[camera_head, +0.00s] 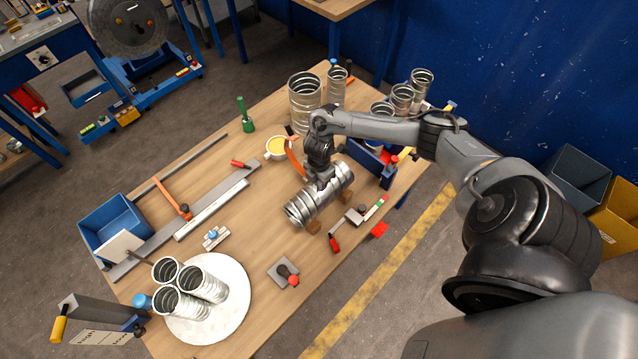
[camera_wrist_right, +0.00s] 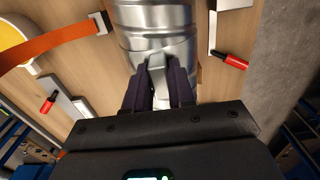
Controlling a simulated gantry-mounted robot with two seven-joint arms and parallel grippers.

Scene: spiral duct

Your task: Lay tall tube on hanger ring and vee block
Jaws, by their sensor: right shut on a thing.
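A ribbed silver tube (camera_head: 303,207) lies on its side near the table's middle, over small brown wooden blocks (camera_head: 313,227). I cannot tell whether it touches them, or whether they are the vee block. My right gripper (camera_head: 323,182) comes down from above and is shut on the tube's middle. In the right wrist view the fingers (camera_wrist_right: 163,65) close on the tube (camera_wrist_right: 155,25). An orange curved strap (camera_head: 293,158), perhaps the hanger ring, stands behind the tube; it also shows in the right wrist view (camera_wrist_right: 50,46). My left gripper is out of view.
Several upright silver tubes stand at the back, including a wide one (camera_head: 304,100). More tubes stand on a white round plate (camera_head: 235,322) at front left. A yellow-filled cup (camera_head: 276,147) and a red-handled tool (camera_head: 334,243) are near the held tube. A blue bin (camera_head: 110,222) sits left.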

